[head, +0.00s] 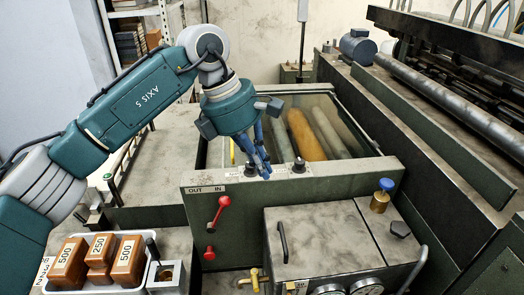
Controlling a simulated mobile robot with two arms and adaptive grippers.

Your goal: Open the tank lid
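A grey metal tank (325,275) stands at the front centre, with gauges on its front. Its top has a flat panel that looks like the lid (335,235), lying flat and shut, with a dark bar handle (282,242) at its left side. My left gripper (265,174) has blue fingers pointing down. It is over the green panel behind the tank, up and left of the lid, and appears apart from the handle. Its fingertips look close together, but I cannot tell whether they are shut. My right gripper is not in view.
A glass-topped bay (340,110) with rollers lies behind the panel. The panel has black knobs (299,165) and a red lever (219,213). A brass valve with a blue cap (381,197) stands at the tank's right.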

